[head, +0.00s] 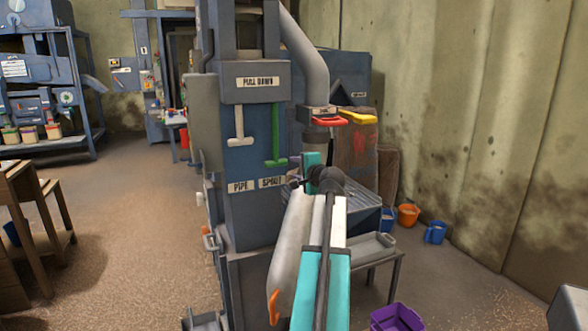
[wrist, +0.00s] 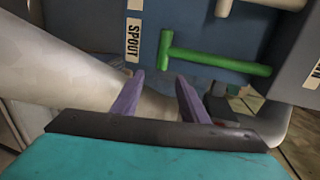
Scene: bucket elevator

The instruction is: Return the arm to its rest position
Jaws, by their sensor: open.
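My arm (head: 320,285) reaches up and forward from the bottom middle of the head view, its teal and white links extended toward the blue machine (head: 236,205). My gripper (wrist: 160,78) shows in the wrist view as two purple fingers, spread apart with nothing held between them. It faces the machine's panel, near the SPOUT label (wrist: 133,38) and the green handle (wrist: 215,62). No contact with the handle is visible. In the head view the fingers are mostly hidden by the wrist. The green handle (head: 277,140) hangs lower than the white handle (head: 238,128).
A grey pipe (head: 290,245) runs close along my arm's left side. A red handle (head: 330,122) and a yellow one (head: 357,117) stick out above the wrist. A metal table (head: 375,245) stands at right, with a purple crate (head: 397,318) on the floor. Floor at left is open.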

